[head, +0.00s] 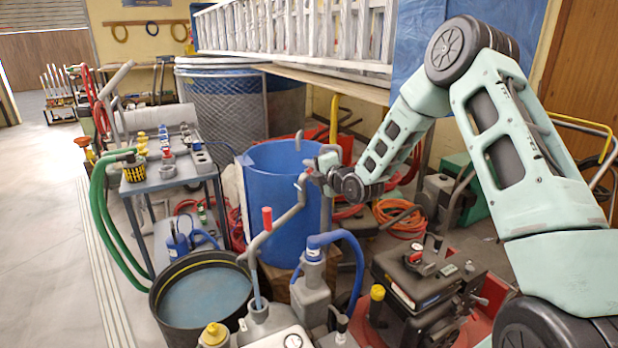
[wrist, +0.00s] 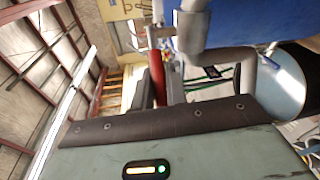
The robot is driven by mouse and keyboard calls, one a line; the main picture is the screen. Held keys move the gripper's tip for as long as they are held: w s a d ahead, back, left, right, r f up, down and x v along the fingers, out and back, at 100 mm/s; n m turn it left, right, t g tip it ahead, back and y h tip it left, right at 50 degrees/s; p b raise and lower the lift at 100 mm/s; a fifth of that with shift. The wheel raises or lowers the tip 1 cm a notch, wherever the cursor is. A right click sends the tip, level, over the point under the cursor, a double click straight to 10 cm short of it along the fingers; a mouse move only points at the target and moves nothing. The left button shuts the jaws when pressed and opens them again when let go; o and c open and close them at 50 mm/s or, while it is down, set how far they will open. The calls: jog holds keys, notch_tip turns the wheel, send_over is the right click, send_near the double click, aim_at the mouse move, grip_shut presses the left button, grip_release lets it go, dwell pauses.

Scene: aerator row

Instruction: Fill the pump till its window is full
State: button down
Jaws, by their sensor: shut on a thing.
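My gripper (head: 314,172) is beside the blue drum's right front rim. A grey bent pipe (head: 289,215) rises to the gripper from a grey canister (head: 268,322) and also crosses the wrist view (wrist: 222,58).
A dark tub (head: 160,318) of bluish water stands lower left of the blue drum (head: 262,185). A grey can (head: 312,292) with a blue hose (head: 352,262) stands in front. A cart (head: 168,180) carries small fittings and green hoses. The left floor is clear.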

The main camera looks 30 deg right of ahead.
jog(key=shift+s+d+n+g+y+b, duration=0.2)
jog(key=shift+d+n+g+y+b, duration=0.35)
jog(key=shift+n+y, duration=0.85)
jog(key=shift+s+d+n+g+y+b, duration=0.2)
jog(key=shift+d+n+g+y, duration=0.6)
jog(key=shift+y, duration=0.85)
jog(key=shift+s+d+n+g+y+b, duration=0.2)
jog(key=shift+d+n+g+y+b, duration=0.25)
jog(key=shift+n+g+y, duration=0.75)
jog(key=shift+n+t+y, duration=0.25)
jog(key=shift+n+y, duration=0.05)
jog(key=shift+y, duration=0.15)
jog(key=c, duration=1.4)
grip_release()
jog(key=shift+d, duration=0.1)
jog(key=b+v, duration=0.1)
jog(key=v, duration=1.6)
jog(key=shift+s+d, duration=0.1)
jog(key=shift+s, duration=0.05)
